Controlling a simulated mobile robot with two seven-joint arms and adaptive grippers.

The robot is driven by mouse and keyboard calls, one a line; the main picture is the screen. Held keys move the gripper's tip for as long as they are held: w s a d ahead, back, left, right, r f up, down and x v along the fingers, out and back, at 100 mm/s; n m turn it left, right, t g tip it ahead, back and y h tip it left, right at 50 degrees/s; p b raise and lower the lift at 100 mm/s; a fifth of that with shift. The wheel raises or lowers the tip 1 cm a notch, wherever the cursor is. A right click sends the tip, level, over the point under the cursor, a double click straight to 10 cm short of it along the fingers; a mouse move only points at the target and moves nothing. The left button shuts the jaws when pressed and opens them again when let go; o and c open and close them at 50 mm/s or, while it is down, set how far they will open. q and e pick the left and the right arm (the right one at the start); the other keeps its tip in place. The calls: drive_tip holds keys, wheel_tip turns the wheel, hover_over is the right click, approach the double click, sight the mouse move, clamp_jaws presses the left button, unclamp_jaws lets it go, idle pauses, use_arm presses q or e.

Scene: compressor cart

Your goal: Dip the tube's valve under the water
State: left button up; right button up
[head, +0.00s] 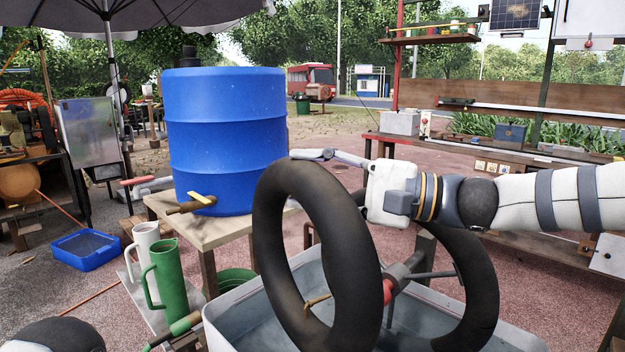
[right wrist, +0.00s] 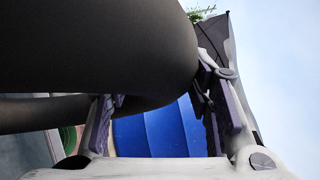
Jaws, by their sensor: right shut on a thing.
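The tube (head: 278,240) is a thick black ring standing tilted over the grey basin (head: 214,327). A brass-coloured valve stem (head: 317,302) shows inside the ring, above the basin's inside. I cannot make out a clear water surface there. My right gripper (head: 318,163) is shut on the upper part of the tube; one finger shows and the tube hides the rest. In the right wrist view the tube (right wrist: 95,45) lies between the fingers (right wrist: 158,95). My left gripper is not in view; only a rounded piece of my left arm shows at the lower left.
A second dark arc (head: 480,290) and a grey bar with a red part (head: 388,291) stand over the basin's right side. A blue barrel (head: 225,130) stands on a wooden table (head: 228,232). White (head: 146,245) and green (head: 165,275) jugs stand left of the basin.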

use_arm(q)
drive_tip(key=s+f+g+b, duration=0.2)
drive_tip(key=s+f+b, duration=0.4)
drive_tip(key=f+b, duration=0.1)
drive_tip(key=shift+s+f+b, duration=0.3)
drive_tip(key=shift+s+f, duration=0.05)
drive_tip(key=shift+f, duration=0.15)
use_arm(e)
wheel_tip(320, 180, down, 18)
drive_tip(key=shift+s+a+f, duration=0.1)
drive_tip(key=shift+f, duration=0.1)
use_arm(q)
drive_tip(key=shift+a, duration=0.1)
use_arm(e)
drive_tip(key=shift+r, duration=0.1)
idle(3.0)
drive_tip(key=shift+r+p, duration=3.8)
drive_tip(key=shift+r, duration=5.2)
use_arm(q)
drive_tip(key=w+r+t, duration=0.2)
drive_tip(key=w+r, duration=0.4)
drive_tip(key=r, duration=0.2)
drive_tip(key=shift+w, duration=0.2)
use_arm(e)
drive_tip(key=shift+f, duration=0.1)
